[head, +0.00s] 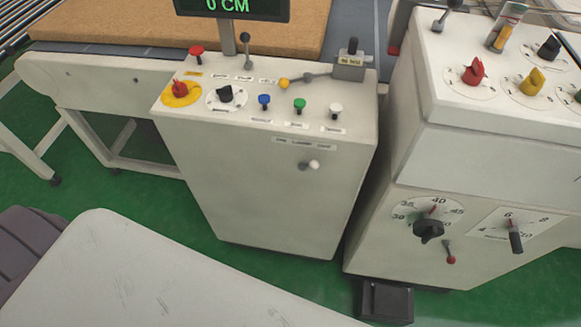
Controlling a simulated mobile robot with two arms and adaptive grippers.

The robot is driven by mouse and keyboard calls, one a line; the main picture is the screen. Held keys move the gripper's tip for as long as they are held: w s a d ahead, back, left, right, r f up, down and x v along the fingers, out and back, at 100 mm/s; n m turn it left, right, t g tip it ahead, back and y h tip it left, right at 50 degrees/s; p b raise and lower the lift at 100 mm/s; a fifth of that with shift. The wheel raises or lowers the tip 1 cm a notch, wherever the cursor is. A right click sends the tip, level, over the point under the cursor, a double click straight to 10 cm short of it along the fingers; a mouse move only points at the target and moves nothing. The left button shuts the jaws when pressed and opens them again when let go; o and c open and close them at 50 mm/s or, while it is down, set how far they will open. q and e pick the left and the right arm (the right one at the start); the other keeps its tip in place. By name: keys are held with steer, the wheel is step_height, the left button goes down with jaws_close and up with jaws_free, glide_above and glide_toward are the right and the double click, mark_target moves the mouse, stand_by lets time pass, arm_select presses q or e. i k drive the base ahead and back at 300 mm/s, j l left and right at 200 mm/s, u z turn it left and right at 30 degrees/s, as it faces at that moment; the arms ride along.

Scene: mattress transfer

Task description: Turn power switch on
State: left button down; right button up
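A white control cabinet (262,190) stands in the middle of the head view with several switches on its top panel. At its left is a red rotary switch (180,91) on a yellow round plate. Beside it is a black rotary knob (226,95) on a white dial. The labels are too small to read, so I cannot tell which control is the power switch. A display (232,7) above the panel reads 0 CM in green. Neither of my grippers is in view.
The panel also has a red mushroom button (197,54), a blue button (264,101), a green button (299,104), a white button (336,109) and a yellow-tipped lever (300,80). A second cabinet (400,215) stands right. A tan mattress (130,25) lies behind.

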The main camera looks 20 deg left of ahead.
mark_target(180, 90)
steer(key=u, duration=1.5)
steer(key=j, duration=0.1)
